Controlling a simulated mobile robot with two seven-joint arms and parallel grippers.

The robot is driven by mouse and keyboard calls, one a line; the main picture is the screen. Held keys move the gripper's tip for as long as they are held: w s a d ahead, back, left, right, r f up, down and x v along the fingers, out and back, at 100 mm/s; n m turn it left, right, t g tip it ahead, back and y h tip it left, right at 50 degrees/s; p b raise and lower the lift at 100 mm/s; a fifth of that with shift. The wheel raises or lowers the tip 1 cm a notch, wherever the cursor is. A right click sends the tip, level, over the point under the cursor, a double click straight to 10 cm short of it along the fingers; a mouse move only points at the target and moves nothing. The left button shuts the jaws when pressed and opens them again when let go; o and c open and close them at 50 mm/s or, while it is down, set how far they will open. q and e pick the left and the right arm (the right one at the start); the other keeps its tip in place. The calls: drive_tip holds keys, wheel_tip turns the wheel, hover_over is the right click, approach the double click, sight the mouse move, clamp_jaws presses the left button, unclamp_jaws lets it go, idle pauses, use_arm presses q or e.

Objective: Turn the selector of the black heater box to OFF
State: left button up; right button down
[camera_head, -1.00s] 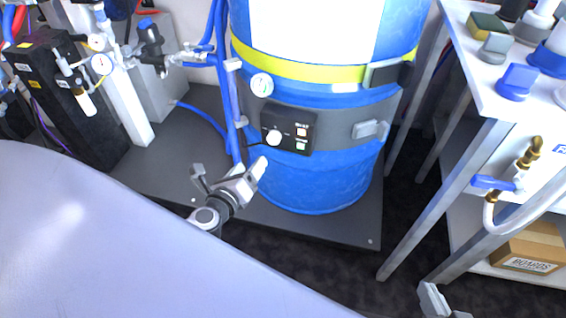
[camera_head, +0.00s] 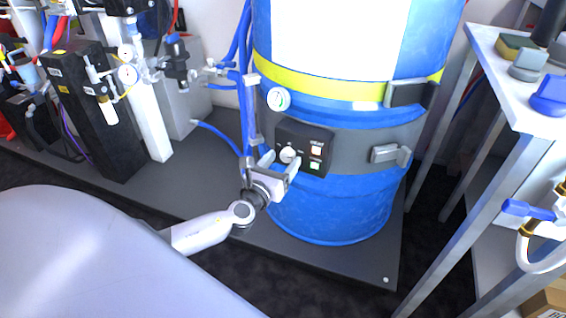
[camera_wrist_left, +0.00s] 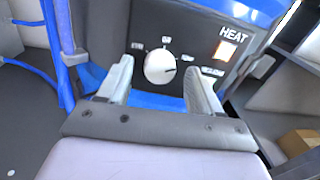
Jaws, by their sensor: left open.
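The black heater box (camera_head: 316,136) is mounted on a dark band around the blue drum (camera_head: 335,212). Its white round selector knob (camera_head: 288,155) is on the left of its face. In the left wrist view the knob (camera_wrist_left: 160,67) has a dark pointer mark toward the right; the small labels around it are too blurred to read. A lit indicator (camera_wrist_left: 226,50) sits under the word HEAT. My left gripper (camera_head: 280,163) is open in front of the knob, with one finger on either side of it. In the wrist view the fingers (camera_wrist_left: 160,85) appear apart from the knob. My right gripper is out of view.
Blue hoses (camera_head: 245,85) run up the drum's left side. A round gauge (camera_head: 278,99) sits above the box and a latch (camera_head: 390,153) to its right. A metal-framed table (camera_head: 515,150) stands at the right.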

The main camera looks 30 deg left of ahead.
use_arm(q)
drive_tip(key=shift+w, duration=0.5)
drive_tip(key=c, duration=1.1)
drive_tip(key=shift+o, duration=0.2)
